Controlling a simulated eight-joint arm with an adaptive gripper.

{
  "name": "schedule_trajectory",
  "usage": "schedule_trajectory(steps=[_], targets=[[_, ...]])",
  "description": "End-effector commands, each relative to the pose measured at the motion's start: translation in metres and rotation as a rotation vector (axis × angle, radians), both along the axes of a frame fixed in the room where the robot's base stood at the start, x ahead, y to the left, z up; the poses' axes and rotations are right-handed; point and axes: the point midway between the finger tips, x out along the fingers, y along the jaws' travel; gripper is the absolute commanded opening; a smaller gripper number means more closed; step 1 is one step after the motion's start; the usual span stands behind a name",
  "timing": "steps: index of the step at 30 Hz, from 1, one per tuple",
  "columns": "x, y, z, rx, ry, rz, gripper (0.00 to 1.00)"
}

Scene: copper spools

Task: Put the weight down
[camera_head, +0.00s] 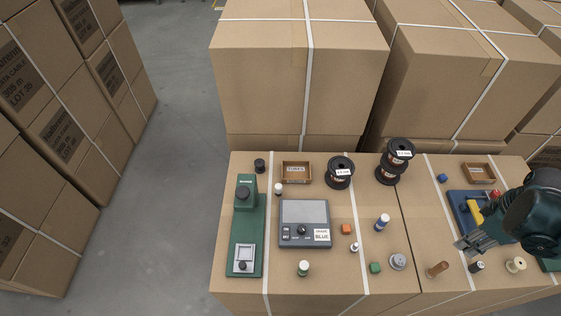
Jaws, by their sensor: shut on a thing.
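My gripper (462,247) reaches in from the right over the right part of the box-top work surface (415,225), its fingers pointing left and down. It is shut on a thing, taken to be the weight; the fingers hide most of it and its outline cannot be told. A small dark cylinder with a pale band (477,266) shows just below the gripper; whether they touch cannot be told. A grey round knob-like piece (398,261) and a copper-brown spool (437,269) stand left of the gripper.
A cream spool (515,265) stands right of the gripper. A blue device (462,201) with yellow and red parts lies behind it. A grey scale (304,237), a green press (249,225), black spools (340,172) and several small pieces stand left. Bare surface shows around (420,215).

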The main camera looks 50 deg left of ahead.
Motion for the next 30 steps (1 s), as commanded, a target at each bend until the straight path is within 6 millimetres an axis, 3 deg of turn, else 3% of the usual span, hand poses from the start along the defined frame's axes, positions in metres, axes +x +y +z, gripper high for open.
schedule_trajectory(steps=[11,30], targets=[[0.019,0.063,0.007,0.000,0.000,0.038,0.03],[0.034,0.219,0.021,0.000,0.000,0.117,0.03]])
